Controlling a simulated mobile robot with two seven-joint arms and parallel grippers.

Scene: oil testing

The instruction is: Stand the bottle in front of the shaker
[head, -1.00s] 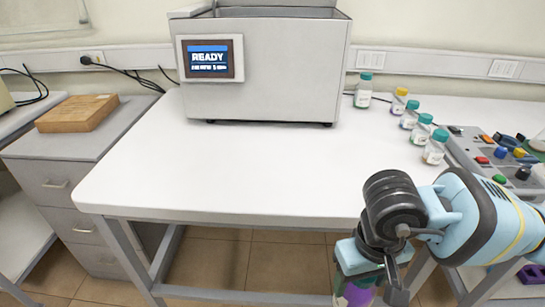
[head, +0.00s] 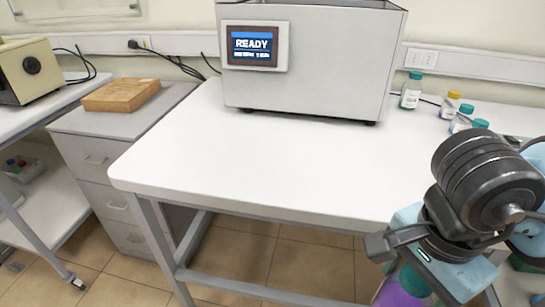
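The shaker (head: 320,65) is a large grey box with a lit READY display, standing at the back of the white table. My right gripper (head: 428,272) is low at the bottom right, in front of the table's front edge. It appears shut on a bottle (head: 392,293) with a teal cap and purple contents. The bottle's lower part is cut off by the frame, and my wrist covers part of it. My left gripper is not in view.
The white table (head: 250,165) is bare in front of the shaker. Several small capped bottles (head: 411,92) stand right of the shaker. A grey cabinet (head: 95,160) with a wooden block (head: 121,94) is at the left. An instrument (head: 28,70) stands on the far-left bench.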

